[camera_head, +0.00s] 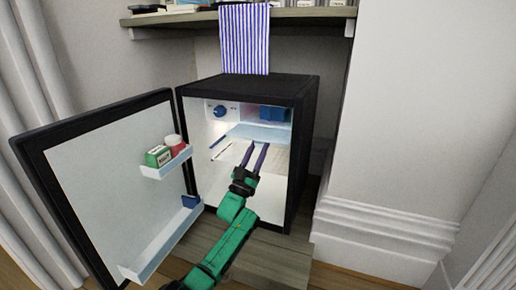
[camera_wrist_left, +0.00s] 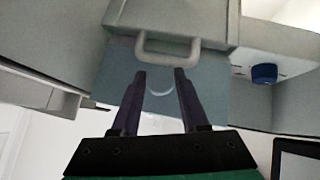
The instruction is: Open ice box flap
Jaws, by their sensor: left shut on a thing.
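The ice box flap (camera_head: 262,132) is a pale blue panel in the upper part of the open mini fridge (camera_head: 312,125). In the left wrist view the flap (camera_wrist_left: 215,92) is a blue-grey sheet with a light, arched handle (camera_wrist_left: 168,50). My left gripper (camera_head: 258,146) reaches into the fridge from the front, just below the flap. Its two dark fingers (camera_wrist_left: 160,73) sit at the handle, a little apart, and are shut on it. The exact contact is hard to make out. My right gripper is not in view.
The fridge door (camera_head: 100,190) stands wide open at the left, its shelves holding a green box (camera_head: 158,156) and a red jar (camera_head: 174,142). A blue dial (camera_head: 220,111) is at the top left inside. A white wall stands right.

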